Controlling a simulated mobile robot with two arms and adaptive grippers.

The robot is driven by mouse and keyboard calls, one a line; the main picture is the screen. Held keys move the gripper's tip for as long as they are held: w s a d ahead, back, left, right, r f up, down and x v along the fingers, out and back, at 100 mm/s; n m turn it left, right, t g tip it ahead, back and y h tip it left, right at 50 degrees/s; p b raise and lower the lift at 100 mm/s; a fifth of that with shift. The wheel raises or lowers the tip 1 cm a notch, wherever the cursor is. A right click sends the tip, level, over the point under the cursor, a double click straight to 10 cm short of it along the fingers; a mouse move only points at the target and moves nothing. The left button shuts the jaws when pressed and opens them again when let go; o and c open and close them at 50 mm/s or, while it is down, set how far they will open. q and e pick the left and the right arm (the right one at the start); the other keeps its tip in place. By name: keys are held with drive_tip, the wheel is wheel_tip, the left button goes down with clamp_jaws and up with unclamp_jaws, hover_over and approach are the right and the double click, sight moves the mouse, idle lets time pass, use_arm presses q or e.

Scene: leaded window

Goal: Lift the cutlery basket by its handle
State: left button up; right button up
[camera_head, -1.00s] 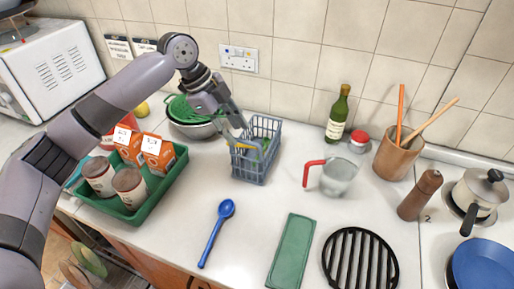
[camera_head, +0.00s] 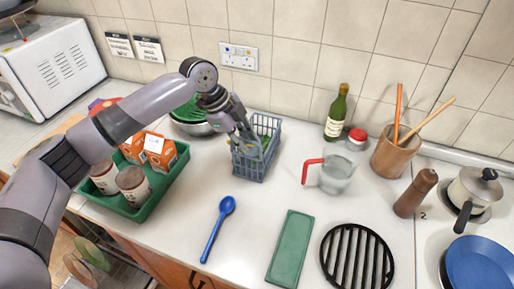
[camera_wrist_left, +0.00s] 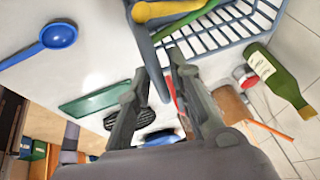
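The blue-grey wire cutlery basket (camera_head: 258,168) stands upright on the white counter near the wall, with yellow and green cutlery inside. My left gripper (camera_head: 246,138) points down at the basket's left-middle part and covers some of it. In the left wrist view, the gripper's fingers (camera_wrist_left: 157,72) are apart, and a grey-green bar (camera_wrist_left: 147,48) runs between them, perhaps the handle. I cannot tell whether they touch it. The basket's grid (camera_wrist_left: 225,28) shows at the top right there. My right gripper is not in view.
A green crate (camera_head: 160,197) with cans and orange cartons stands left of the basket. A measuring jug (camera_head: 335,174) and a wine bottle (camera_head: 337,113) stand to its right. A blue spoon (camera_head: 218,228) lies in front, and a colander bowl (camera_head: 196,127) stands behind left.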

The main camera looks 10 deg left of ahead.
use_arm(q)
clamp_jaws()
drive_tip(key=shift+r, duration=0.15)
idle(0.6)
